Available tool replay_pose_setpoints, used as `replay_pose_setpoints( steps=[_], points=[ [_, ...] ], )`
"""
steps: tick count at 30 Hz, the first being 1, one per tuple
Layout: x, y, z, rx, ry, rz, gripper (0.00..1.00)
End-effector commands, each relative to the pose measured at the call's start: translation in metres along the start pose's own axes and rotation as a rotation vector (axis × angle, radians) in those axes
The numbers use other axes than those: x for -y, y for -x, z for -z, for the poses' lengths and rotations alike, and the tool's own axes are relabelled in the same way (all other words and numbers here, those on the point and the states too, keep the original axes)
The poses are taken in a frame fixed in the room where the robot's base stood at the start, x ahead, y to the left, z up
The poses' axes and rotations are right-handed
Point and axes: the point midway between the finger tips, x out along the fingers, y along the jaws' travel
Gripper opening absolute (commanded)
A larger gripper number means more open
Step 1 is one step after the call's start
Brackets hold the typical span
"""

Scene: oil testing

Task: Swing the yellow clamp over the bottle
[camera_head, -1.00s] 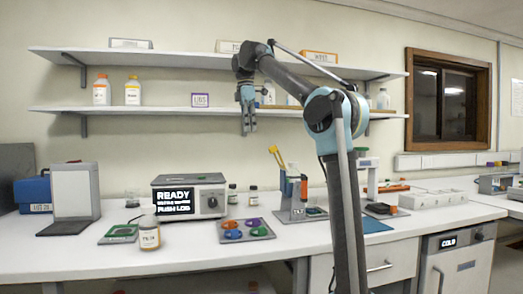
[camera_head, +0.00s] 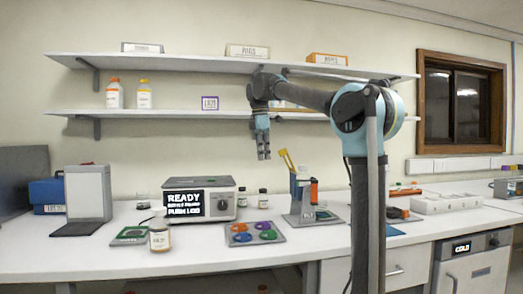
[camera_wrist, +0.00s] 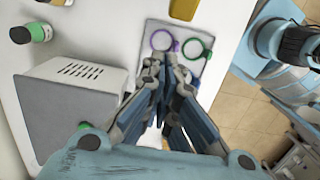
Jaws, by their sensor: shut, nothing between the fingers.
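The yellow clamp (camera_head: 287,159) shows in the head view as a tilted yellow piece at the top of a grey stand (camera_head: 299,218) on the bench. A yellow piece (camera_wrist: 183,8), perhaps the same clamp, is cut off at the wrist view's top edge. A small amber bottle (camera_head: 159,233) with a white label stands upright at the bench's front left; I cannot tell whether it is the task's bottle. My gripper (camera_head: 264,157) points down, shut and empty, just left of the clamp and apart from it. Its fingers (camera_wrist: 164,62) also show in the wrist view.
A grey plate (camera_head: 233,241) with coloured rings lies below my gripper. A box with a lit READY screen (camera_head: 201,181) stands left of it. Small dark bottles (camera_head: 263,197) stand behind. The lower shelf (camera_head: 180,113) runs along the wall. Bare bench lies at front left (camera_head: 60,258).

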Motion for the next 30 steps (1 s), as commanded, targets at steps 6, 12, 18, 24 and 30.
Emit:
replay_pose_setpoints(
  steps=[6, 12, 18, 24, 30],
  points=[
    [0.000, 0.009, -0.024, 0.000, -0.004, 0.000, 0.00],
    [0.000, 0.012, -0.032, 0.000, -0.001, 0.000, 0.00],
    [0.000, 0.012, -0.032, 0.000, -0.001, 0.000, 0.00],
    [0.000, 0.013, -0.031, -0.003, 0.001, 0.000, 0.00],
    [0.000, 0.018, -0.019, -0.038, 0.020, -0.002, 0.00]
  ],
)
